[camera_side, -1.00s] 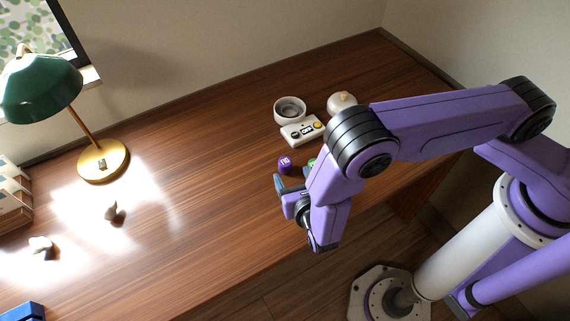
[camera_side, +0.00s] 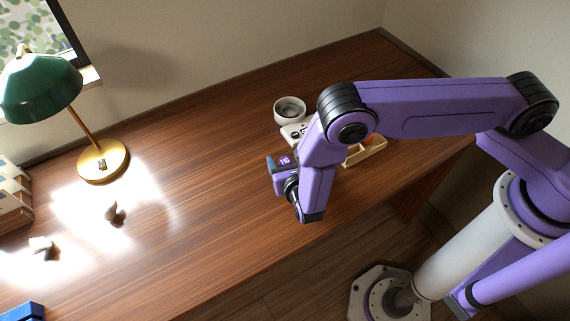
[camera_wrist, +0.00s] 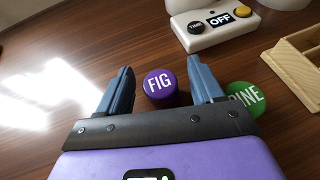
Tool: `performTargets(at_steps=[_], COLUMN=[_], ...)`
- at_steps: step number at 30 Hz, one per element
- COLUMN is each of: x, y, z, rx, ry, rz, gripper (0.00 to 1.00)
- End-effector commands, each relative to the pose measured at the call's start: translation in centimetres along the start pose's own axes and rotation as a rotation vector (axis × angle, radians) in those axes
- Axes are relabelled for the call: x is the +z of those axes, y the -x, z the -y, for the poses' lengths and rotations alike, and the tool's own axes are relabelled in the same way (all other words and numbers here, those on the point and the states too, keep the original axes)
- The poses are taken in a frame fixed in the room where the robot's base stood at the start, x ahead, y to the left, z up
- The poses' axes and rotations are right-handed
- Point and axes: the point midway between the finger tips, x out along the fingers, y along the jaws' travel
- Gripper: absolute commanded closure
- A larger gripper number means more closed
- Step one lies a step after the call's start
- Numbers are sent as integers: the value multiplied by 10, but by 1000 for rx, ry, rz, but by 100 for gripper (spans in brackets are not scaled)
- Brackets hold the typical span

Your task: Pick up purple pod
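The purple pod (camera_wrist: 160,84), labelled FIG, stands on the wooden desk between the two blue fingers of my gripper (camera_wrist: 160,68) in the wrist view. My gripper is open. In the side view the pod (camera_side: 285,160) shows at my gripper (camera_side: 281,164), partly hidden by it.
A green pod (camera_wrist: 245,97), its label partly hidden, stands just outside the right finger. A white box (camera_wrist: 218,28) with buttons and an OFF display is behind, beside a wooden tray (camera_wrist: 303,68). A white bowl (camera_side: 290,109) stands farther back.

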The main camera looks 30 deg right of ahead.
Motion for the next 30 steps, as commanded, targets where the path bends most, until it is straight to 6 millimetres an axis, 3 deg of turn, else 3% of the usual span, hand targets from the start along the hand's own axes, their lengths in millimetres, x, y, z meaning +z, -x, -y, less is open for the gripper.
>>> performTargets(at_steps=[1, 3, 5, 20, 28, 30], x=[0, 0, 0, 5, 32, 38], y=[0, 0, 0, 2, 13, 24], z=[0, 0, 0, -1, -1, 7], rx=[0, 0, 0, 0, 1, 2], ry=[0, 0, 0, -2, -3, 1], rz=[0, 0, 0, 0, 1, 0], gripper=[49, 72, 88, 89, 89, 89])
